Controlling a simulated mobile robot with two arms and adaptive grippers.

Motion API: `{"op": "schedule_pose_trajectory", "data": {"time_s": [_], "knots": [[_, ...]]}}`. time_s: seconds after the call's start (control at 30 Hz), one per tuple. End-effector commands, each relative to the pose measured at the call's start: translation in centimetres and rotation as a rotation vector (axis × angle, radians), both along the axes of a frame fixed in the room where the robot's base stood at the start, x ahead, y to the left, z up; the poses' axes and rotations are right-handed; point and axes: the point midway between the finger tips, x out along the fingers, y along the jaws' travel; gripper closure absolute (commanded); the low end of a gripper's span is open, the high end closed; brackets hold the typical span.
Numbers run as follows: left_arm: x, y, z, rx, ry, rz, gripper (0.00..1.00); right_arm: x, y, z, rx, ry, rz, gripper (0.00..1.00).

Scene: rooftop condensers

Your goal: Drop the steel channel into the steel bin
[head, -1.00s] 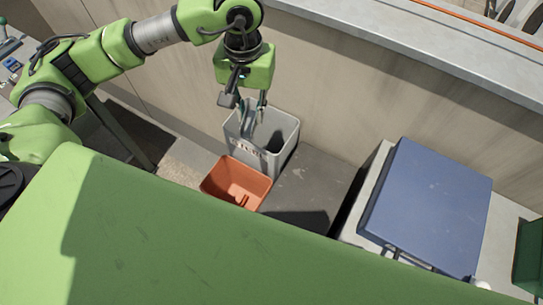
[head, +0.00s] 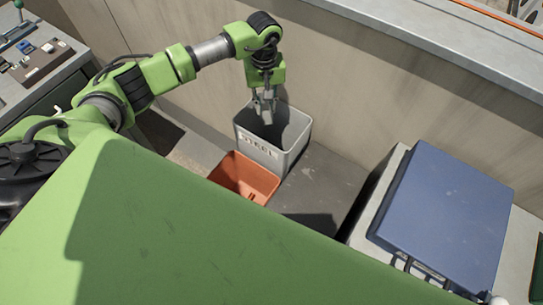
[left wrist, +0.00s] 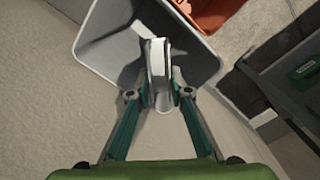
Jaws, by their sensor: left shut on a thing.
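The steel bin is a grey open box lettered STEEL (head: 262,152), standing on the floor by the wall in the head view. My left gripper (head: 265,106) points down over its opening. In the left wrist view, the left gripper (left wrist: 160,92) is shut on the steel channel (left wrist: 157,62), a pale grey U-shaped piece. The channel hangs between the fingers, with the mouth of the grey bin (left wrist: 92,45) behind it. In the head view the channel is hard to tell from the fingers. My right gripper is not in view.
An orange bin (head: 262,186) stands right in front of the steel bin; it also shows in the left wrist view (left wrist: 215,12). A blue-topped unit (head: 445,215) stands at the right. A wall (head: 335,85) runs behind. A control panel (head: 35,60) is at the left.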

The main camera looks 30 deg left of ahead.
Motion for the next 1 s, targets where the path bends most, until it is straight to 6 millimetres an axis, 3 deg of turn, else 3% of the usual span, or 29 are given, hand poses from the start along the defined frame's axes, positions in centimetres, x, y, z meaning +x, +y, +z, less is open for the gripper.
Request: {"op": "schedule_pose_trajectory", "data": {"time_s": [0.23,0.6,0.63,0.7,1.0], "knots": [[0.0,0.0,-3.1,-0.001,0.001,0.0,1.0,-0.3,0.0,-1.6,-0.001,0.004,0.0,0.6],[0.0,0.0,-3.6,0.0,-0.001,-0.001,1.0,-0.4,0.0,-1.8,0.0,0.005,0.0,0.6],[0.0,0.0,-3.6,0.0,-0.001,-0.001,0.73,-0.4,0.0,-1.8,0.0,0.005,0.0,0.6],[0.0,0.0,-3.6,0.001,-0.001,-0.001,0.61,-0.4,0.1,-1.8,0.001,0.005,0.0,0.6],[0.0,0.0,-3.6,0.001,-0.001,-0.001,0.61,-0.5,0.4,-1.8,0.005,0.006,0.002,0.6]]}}
